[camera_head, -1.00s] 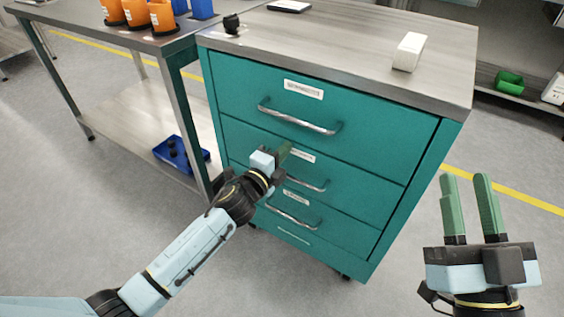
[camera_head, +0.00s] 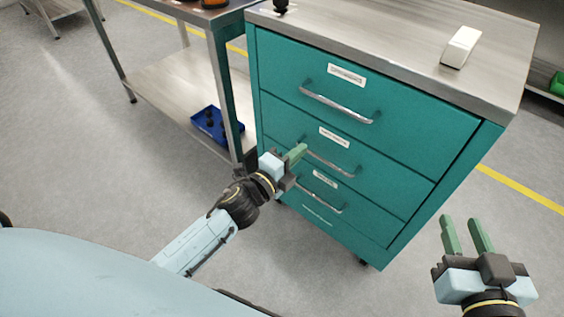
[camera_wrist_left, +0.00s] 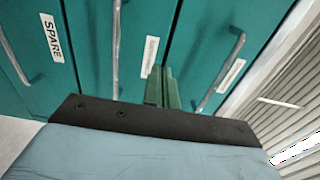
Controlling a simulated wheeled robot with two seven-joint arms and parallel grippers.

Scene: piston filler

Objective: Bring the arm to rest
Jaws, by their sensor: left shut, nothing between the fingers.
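My left gripper (camera_head: 294,156) is in front of the teal drawer cabinet (camera_head: 300,82), near the middle drawer's handle (camera_head: 330,157) in the head view. Its green fingers are shut and empty. In the left wrist view the shut fingers (camera_wrist_left: 163,88) point at the cabinet's drawer fronts, between two handles. Whether they touch the front cannot be told. My right gripper (camera_head: 466,236) is at the lower right, with its two green fingers apart and nothing between them. All three drawers appear closed.
A white box-like object (camera_head: 461,46) lies on the cabinet top. A steel workbench (camera_head: 165,84) with a blue tray (camera_head: 216,126) on its lower shelf stands left of the cabinet.

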